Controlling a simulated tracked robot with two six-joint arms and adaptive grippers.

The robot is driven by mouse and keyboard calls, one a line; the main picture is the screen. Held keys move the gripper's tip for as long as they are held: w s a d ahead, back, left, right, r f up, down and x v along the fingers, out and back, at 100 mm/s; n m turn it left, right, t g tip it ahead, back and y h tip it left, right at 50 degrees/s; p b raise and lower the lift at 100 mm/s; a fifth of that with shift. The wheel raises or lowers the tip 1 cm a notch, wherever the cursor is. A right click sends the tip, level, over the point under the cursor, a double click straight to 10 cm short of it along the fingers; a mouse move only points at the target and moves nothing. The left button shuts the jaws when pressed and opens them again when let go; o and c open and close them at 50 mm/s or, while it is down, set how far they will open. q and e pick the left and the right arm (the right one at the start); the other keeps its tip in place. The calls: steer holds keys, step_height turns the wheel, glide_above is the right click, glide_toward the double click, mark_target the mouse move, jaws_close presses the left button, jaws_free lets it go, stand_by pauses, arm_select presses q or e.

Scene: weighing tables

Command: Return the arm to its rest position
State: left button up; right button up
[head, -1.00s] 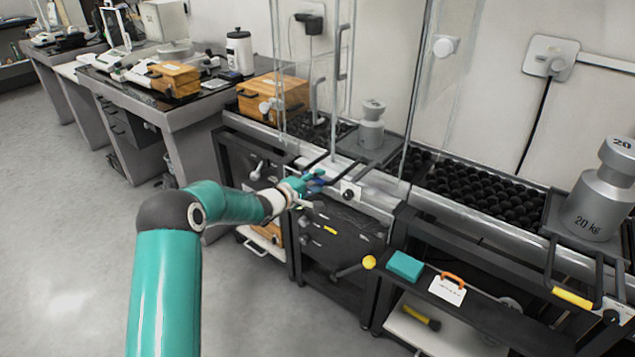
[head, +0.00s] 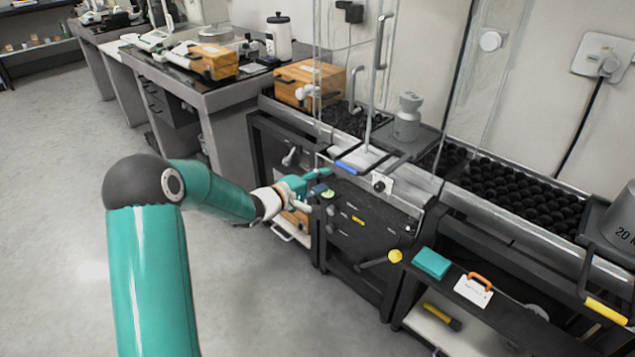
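My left arm (head: 150,265) reaches in from the lower left, bent at a dark elbow joint, with its teal forearm pointing right. My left gripper (head: 326,184) is in front of the black-framed weighing table (head: 262,140). Its fingers look spread apart, with nothing seen held between them. It is left of and a little below a blue handle (head: 347,167) on the table's front edge, and looks apart from it. Parts of the fingers are small and overlap the dark front panel. My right gripper is not in view.
A grey weight (head: 407,118) stands on a plate behind the blue handle. A yellow-knobbed lever (head: 394,256) sticks out below. A teal box (head: 432,263) and a white card with an orange handle (head: 474,289) are at lower right. The floor (head: 60,200) at left is clear.

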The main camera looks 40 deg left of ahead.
arm_select(q)
steer(key=shift+s+r, duration=0.1)
steer(key=shift+s, duration=0.4)
